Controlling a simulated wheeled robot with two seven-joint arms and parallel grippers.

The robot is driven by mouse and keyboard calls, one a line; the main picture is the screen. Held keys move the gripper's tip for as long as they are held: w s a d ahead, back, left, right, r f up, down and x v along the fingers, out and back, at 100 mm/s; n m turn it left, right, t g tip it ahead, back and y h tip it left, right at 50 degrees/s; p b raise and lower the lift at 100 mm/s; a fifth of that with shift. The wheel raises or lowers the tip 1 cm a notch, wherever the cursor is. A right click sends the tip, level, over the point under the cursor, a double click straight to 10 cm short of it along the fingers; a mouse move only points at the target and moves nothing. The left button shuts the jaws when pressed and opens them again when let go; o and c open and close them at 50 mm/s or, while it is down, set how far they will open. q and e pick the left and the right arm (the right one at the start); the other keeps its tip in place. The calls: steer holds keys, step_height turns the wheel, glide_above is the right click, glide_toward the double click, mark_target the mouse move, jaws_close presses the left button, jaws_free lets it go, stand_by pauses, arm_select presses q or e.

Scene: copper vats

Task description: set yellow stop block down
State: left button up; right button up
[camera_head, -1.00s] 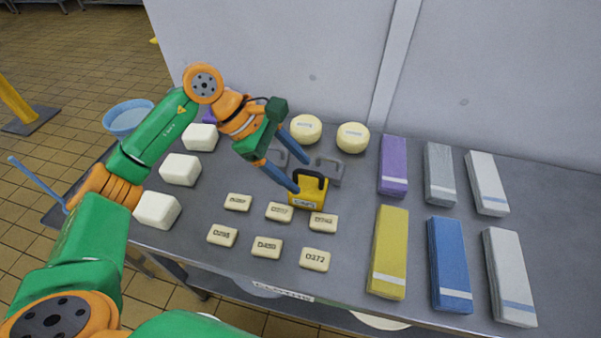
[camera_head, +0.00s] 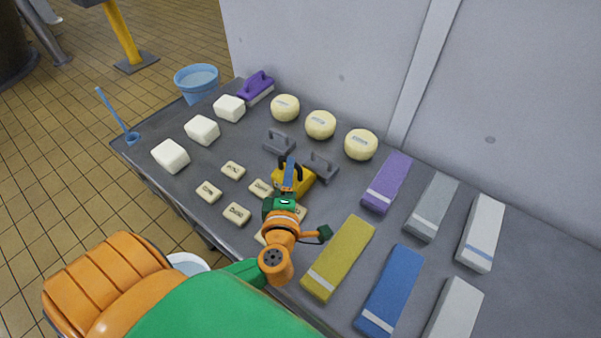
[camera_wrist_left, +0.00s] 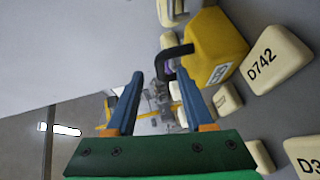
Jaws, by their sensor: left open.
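The yellow stop block (camera_head: 306,181) with its dark handle stands on the grey table, just in front of two grey handled blocks. My left gripper (camera_head: 289,170) is at the block, and its blue finger hides part of it. In the left wrist view the yellow block (camera_wrist_left: 218,45) lies to the right of my open gripper (camera_wrist_left: 158,74). Its black handle (camera_wrist_left: 172,58) is by the right fingertip; I cannot tell whether they touch. Nothing is seen clamped between the fingers. My right gripper is not in view.
Small labelled bars (camera_head: 236,214) lie close in front of the block, some hidden by my arm. Grey handled blocks (camera_head: 320,166) and round cheeses (camera_head: 320,124) are behind. Long bars, including a yellow one (camera_head: 338,258), fill the right. White blocks (camera_head: 202,129) stand left.

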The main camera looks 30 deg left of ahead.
arm_select(q)
steer(key=x, duration=0.7)
steer(key=shift+w+a, duration=0.1)
steer(key=shift+w, duration=0.25)
steer(key=shift+s, duration=0.1)
jaws_close()
stand_by(0.8)
